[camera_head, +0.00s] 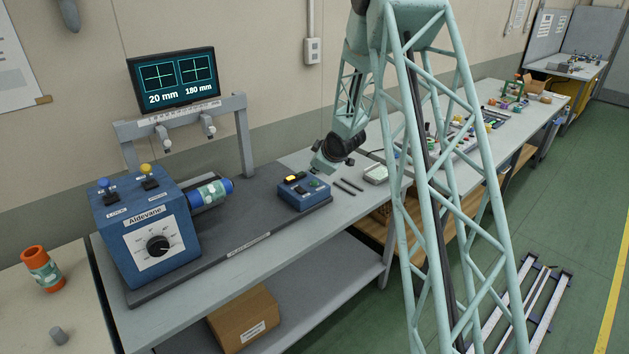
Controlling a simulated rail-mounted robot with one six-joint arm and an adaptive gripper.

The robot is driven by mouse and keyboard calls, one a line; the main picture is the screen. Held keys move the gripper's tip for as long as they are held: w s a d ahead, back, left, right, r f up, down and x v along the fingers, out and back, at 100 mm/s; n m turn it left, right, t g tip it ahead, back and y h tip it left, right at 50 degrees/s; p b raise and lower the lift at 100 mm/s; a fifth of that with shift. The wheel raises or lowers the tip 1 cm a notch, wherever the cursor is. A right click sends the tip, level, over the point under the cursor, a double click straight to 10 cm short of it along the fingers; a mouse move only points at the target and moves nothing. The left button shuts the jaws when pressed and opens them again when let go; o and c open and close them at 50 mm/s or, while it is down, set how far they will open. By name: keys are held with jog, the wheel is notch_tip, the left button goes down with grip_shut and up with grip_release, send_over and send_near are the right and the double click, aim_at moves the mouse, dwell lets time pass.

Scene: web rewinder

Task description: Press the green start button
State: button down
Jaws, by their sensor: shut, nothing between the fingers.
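The blue control box (303,196) sits on the grey base plate near the middle of the bench. A small green button (314,184) shows on the right of its top, and a lit yellow part (291,178) shows on its left. My gripper (318,168) is shut and empty. It appears just above and behind the green button, at the end of my teal lattice arm. A gap to the button seems to show, but its depth is hard to judge.
The blue rewinder unit (152,238), with a dial, two levers and a roll (209,193), stands to the left. A monitor (173,78) hangs behind a grey frame (242,137). Dark rods (347,185) and a pale device (376,174) lie right of the box.

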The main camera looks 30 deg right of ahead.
aim_at(314, 183)
jog(key=shift+r+p, duration=1)
jog(key=shift+r, duration=0.45)
jog(key=s+a+r+m+g+h, duration=0.1)
jog(key=s+a+r, duration=0.1)
jog(key=s+r, duration=0.45)
jog(key=s+a+r+m, duration=0.1)
jog(key=s+a+r, duration=0.2)
jog(key=r, duration=0.6)
jog(key=s+a+r+m+g, duration=0.1)
jog(key=s+a+r, duration=0.4)
jog(key=s, duration=0.4)
jog(key=s+a+r+m+g, duration=0.1)
jog(key=s+a+r+m, duration=0.15)
jog(key=s+r, duration=0.55)
jog(key=s+a+m, duration=0.1)
jog(key=s+a, duration=0.4)
jog(key=s, duration=0.9)
jog(key=s+a+r+g+y, duration=0.1)
jog(key=s+a, duration=0.3)
jog(key=s, duration=0.9)
jog(key=s+a+r+m+g, duration=0.1)
jog(key=s+a, duration=0.4)
jog(key=s, duration=0.9)
jog(key=shift+s+a+m+y, duration=0.3)
jog(key=shift+m, duration=0.05)
